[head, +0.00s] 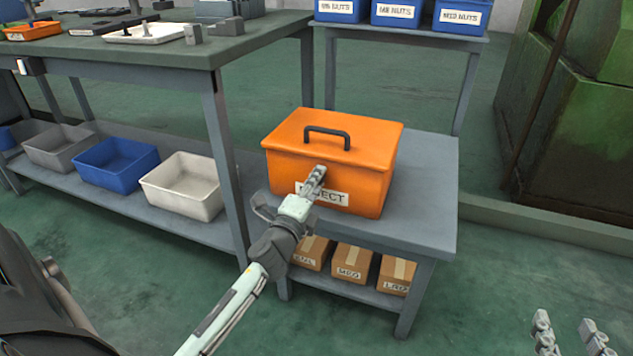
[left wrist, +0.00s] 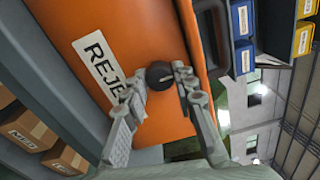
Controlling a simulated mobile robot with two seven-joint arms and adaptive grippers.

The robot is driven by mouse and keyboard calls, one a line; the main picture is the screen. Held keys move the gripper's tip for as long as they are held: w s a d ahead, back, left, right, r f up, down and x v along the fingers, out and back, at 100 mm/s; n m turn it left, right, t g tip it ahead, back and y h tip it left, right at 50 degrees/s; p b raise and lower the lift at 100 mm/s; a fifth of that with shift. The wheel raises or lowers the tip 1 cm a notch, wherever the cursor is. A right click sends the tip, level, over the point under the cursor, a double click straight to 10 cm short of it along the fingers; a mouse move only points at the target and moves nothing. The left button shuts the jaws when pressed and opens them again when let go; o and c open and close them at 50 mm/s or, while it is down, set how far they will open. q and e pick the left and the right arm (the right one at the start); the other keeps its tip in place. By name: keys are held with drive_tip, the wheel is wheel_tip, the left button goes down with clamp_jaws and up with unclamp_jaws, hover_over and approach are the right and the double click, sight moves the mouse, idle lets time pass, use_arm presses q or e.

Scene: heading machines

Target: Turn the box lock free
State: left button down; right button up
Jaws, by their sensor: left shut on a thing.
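The orange box (head: 330,160) with a black top handle and a white label stands closed on a small grey table. Its lock is a dark round knob (left wrist: 160,75) on the labelled front face. My left gripper (head: 318,172) reaches the box front and hides the knob in the head view. In the left wrist view, my left gripper (left wrist: 163,82) has its fingers on either side of the knob and is shut on it. My right gripper (head: 567,326) shows at the lower right, fingers apart and empty, away from the box.
The small table (head: 425,190) has bare room right of the box; cardboard boxes (head: 352,262) sit on its lower shelf. A workbench (head: 140,55) stands at left, with bins (head: 182,187) below. Blue nut bins (head: 397,14) stand on a rack behind.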

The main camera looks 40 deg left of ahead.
use_arm(q)
drive_tip(key=c, duration=1.2)
unclamp_jaws()
drive_tip(key=v, duration=1.2)
